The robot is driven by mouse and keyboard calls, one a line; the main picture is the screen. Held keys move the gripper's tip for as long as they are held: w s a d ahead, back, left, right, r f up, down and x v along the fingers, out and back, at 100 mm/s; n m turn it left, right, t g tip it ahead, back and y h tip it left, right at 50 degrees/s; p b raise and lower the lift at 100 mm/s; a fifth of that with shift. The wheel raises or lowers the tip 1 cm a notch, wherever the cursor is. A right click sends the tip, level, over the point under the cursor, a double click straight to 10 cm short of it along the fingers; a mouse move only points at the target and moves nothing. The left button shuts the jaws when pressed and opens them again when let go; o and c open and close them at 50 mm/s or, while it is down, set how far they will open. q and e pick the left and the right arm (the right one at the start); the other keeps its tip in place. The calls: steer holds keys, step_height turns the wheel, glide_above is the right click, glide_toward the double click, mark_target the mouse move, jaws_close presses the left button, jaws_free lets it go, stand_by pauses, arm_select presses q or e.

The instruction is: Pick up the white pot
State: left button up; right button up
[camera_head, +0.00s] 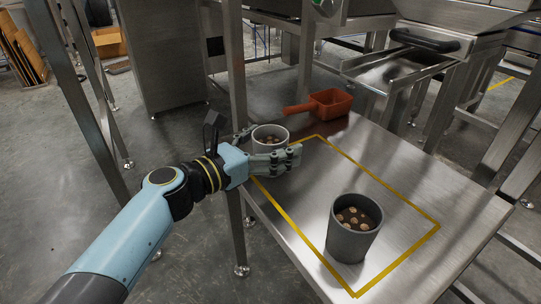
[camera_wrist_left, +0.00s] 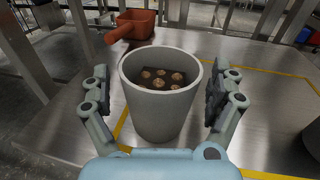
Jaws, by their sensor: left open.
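The white pot (camera_head: 268,143) stands upright on the steel table, at the far left corner of the yellow outline. It holds several brown round pieces, which show clearly in the left wrist view, where the pot (camera_wrist_left: 158,108) fills the middle. My left gripper (camera_head: 270,150) is open, with one finger on each side of the pot. In the left wrist view the fingers (camera_wrist_left: 158,100) flank the pot, with a visible gap on each side. The near finger hides the lower part of the pot in the head view. My right gripper is not in view.
A darker grey pot (camera_head: 350,243) with brown pieces stands inside the yellow outline (camera_head: 402,263), nearer the front. An orange scoop (camera_head: 329,103) lies behind the white pot. The table (camera_head: 455,190) is bare between the two pots. A table leg (camera_head: 235,70) rises at its left edge.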

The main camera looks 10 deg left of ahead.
arm_select(q)
steer(key=c, duration=1.2)
steer(key=shift+r, duration=0.1)
